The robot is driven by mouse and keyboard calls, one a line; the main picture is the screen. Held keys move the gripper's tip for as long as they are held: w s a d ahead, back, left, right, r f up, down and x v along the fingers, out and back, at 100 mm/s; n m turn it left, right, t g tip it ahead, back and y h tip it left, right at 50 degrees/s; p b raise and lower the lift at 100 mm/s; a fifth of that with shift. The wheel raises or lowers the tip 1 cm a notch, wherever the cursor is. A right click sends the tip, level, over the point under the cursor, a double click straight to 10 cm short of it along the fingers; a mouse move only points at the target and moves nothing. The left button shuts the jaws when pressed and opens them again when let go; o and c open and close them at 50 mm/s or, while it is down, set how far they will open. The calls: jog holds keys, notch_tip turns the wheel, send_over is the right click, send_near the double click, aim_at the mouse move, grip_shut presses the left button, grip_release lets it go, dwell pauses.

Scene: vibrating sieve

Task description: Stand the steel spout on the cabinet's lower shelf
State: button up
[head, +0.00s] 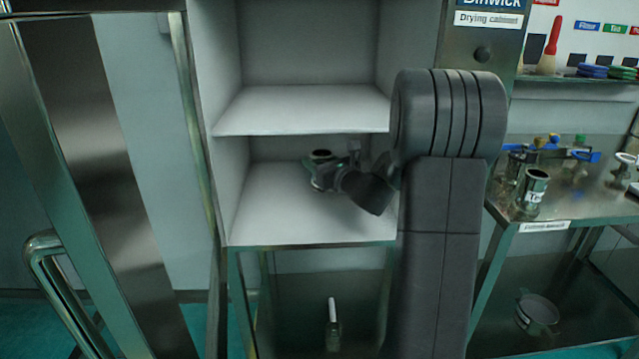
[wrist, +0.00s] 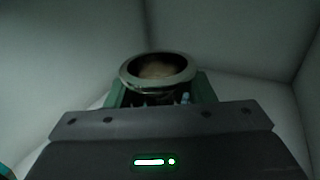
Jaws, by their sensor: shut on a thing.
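The steel spout (head: 321,156) is a short metal tube with a round open rim. In the head view it is inside the cabinet's lower compartment, rim up and roughly upright. My gripper (head: 338,172) reaches in from the right and is shut on the spout. The lower shelf (head: 275,215) is a pale bare panel beneath it; I cannot tell whether the spout's base touches it. In the wrist view the spout's rim (wrist: 158,70) shows just beyond my gripper (wrist: 158,98), whose body hides the spout's lower part.
The upper shelf (head: 300,110) lies above my gripper, with cabinet walls on both sides. The cabinet's open door (head: 85,150) stands at the left. At the right, a steel table (head: 515,212) carries several metal fittings. The front of the lower shelf is clear.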

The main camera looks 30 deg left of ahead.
notch_tip(320, 180, down, 4)
jog(key=shift+r+b, duration=0.25)
jog(key=shift+b, duration=0.25)
jog(key=shift+w+a+f+b, duration=0.15)
jog(key=shift+f+b, duration=0.2)
jog(key=shift+f, duration=1.35)
jog(key=shift+f, duration=0.1)
jog(key=o, duration=0.8)
jog(key=shift+f, duration=0.15)
jog(key=o, duration=0.5)
